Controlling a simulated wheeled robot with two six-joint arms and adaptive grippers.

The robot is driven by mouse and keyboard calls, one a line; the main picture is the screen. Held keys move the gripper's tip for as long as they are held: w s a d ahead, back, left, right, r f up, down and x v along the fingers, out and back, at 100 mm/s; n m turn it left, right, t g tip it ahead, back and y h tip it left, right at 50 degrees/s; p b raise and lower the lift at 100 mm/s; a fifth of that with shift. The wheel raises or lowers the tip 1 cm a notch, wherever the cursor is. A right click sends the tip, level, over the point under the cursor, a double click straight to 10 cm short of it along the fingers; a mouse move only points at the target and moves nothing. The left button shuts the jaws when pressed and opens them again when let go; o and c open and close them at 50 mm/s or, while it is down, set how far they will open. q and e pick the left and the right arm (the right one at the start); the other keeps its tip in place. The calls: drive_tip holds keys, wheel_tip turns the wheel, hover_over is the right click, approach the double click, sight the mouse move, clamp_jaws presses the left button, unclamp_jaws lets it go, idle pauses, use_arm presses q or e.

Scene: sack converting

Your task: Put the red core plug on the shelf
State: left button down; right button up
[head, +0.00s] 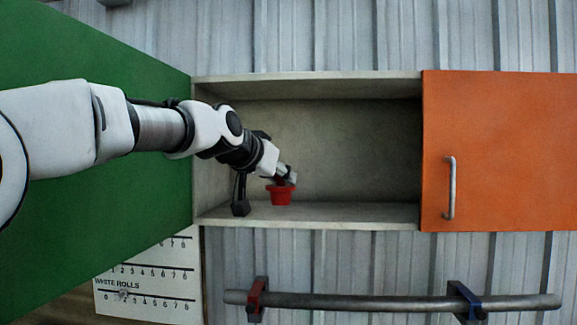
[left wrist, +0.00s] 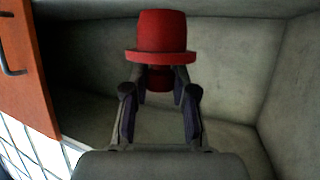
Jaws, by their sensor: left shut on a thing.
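The red core plug (head: 281,195) is inside the open shelf (head: 340,213), at or just above its floor in the left half. In the left wrist view the red core plug (left wrist: 162,38) shows its wide rim and tapered body beyond the fingers. My left gripper (head: 284,180) reaches into the shelf and is shut on the plug from above. Its two fingers (left wrist: 158,95) also show in the left wrist view, on either side of the plug's narrow red part. Whether the plug touches the shelf floor is hard to tell. My right gripper is not in view.
A green door (head: 90,200) stands open at the shelf's left. An orange door (head: 500,150) with a metal handle (head: 450,188) covers the right part. The shelf's right half is empty. A metal bar (head: 370,302) on brackets and a white chart (head: 150,280) are below.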

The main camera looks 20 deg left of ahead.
use_arm(q)
drive_tip(key=w+a+p, duration=0.1)
drive_tip(key=w, duration=0.2)
drive_tip(key=w+p, duration=0.2)
drive_tip(key=w, duration=0.2)
drive_tip(key=w+a+f+p, duration=0.1)
drive_tip(key=w+p, duration=0.1)
drive_tip(key=w, duration=0.1)
drive_tip(key=shift+w+a, duration=0.35)
drive_tip(key=shift+w, duration=0.05)
wheel_tip(320, 180, down, 3)
drive_tip(key=shift+s+r, duration=0.1)
drive_tip(key=shift+s, duration=0.05)
drive_tip(key=shift+s+f, duration=0.2)
drive_tip(key=shift+f, duration=0.15)
drive_tip(key=shift+w+f, duration=0.2)
drive_tip(key=c, duration=0.9)
unclamp_jaws()
drive_tip(key=shift+c, duration=0.2)
drive_tip(key=shift+s, duration=0.1)
drive_tip(key=shift+r, duration=0.15)
